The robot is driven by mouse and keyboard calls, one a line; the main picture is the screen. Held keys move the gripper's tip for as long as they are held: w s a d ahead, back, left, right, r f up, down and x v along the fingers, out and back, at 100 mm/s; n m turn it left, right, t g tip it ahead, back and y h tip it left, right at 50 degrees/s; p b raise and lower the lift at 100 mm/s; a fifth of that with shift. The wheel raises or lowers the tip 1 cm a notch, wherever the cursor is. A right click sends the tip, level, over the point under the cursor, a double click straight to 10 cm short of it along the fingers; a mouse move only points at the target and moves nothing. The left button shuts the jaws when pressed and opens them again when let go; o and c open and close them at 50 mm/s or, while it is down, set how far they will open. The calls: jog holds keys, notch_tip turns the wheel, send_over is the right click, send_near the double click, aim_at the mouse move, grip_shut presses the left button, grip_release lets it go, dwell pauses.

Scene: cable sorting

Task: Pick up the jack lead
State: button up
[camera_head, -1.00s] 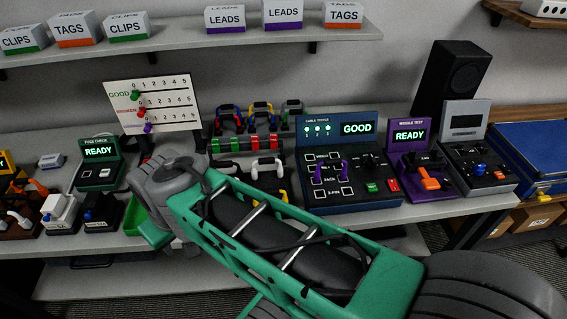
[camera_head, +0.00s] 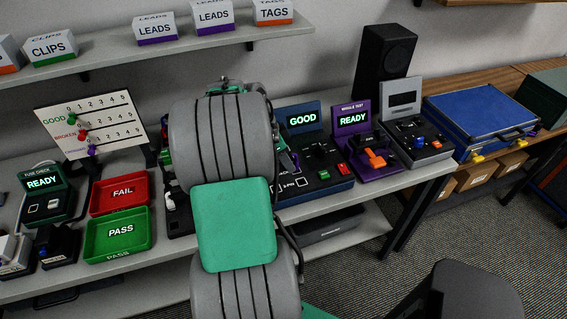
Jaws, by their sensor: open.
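The cable tester (camera_head: 318,186) stands on the bench behind my arm, its screen reading GOOD. A small purple piece of a lead (camera_head: 295,159) shows on the tester's panel near the jack label, just right of my arm. The rest of that lead is hidden behind my arm. My arm's grey and green links stand upright across the middle of the view and cover the tester's left part and most of the lead rack. My gripper is not visible; it is hidden behind my arm or out of the picture.
A red FAIL tray (camera_head: 119,191) and a green PASS tray (camera_head: 118,235) lie left of my arm. The fuse check unit (camera_head: 44,192) is further left. The purple module test unit (camera_head: 377,158) reads READY at right. A peg board (camera_head: 91,125) stands behind the trays.

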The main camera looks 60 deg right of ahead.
jog(key=shift+s+d+f, duration=0.15)
jog(key=shift+d+f, duration=0.05)
jog(key=shift+f, duration=0.35)
jog(key=shift+c, duration=0.3)
grip_shut()
